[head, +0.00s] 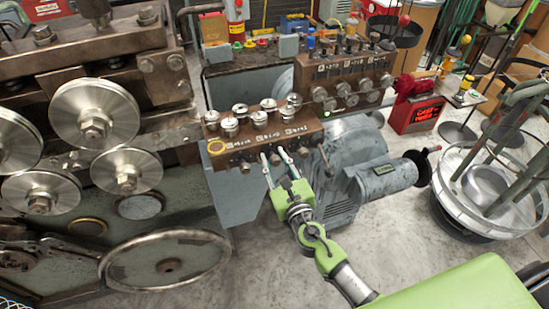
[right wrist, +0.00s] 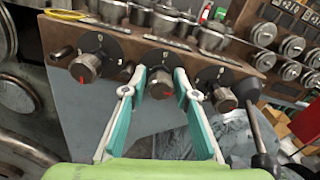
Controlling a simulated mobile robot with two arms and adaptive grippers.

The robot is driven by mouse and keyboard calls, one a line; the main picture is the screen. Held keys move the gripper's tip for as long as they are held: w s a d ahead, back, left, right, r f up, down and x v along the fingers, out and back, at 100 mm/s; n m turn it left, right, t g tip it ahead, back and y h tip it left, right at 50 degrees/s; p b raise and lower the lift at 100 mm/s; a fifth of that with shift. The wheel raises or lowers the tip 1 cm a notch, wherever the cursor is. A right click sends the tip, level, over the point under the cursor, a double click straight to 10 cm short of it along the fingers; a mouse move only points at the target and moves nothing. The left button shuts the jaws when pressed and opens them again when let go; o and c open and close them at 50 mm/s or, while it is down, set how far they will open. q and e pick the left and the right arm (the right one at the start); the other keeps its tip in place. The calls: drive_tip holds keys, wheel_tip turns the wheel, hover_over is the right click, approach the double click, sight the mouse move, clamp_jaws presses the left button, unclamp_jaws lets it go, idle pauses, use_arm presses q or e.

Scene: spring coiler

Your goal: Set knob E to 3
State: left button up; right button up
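A brown control block (head: 290,138) carries a row of front knobs, and letters I cannot read mark its face. In the right wrist view three metal knobs with red marks show: a left knob (right wrist: 86,67), a middle knob (right wrist: 161,84) and a right knob (right wrist: 218,92). Which one is knob E I cannot tell. The middle knob's red mark points down and to the right. My right gripper (head: 272,155) reaches up to the block's front. It also shows in the right wrist view (right wrist: 160,74), open, its fingers on either side of the middle knob. Contact is unclear. My left gripper is out of view.
Several metal cylinders (head: 262,117) stand on the block. A second knob panel (head: 345,85) is behind right. Large steel rollers (head: 95,112) fill the left. A black lever (right wrist: 262,140) hangs beside the right knob. A grey motor (head: 385,178) sits below right.

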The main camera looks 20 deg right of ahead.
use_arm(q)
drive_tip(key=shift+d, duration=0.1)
use_arm(e)
clamp_jaws()
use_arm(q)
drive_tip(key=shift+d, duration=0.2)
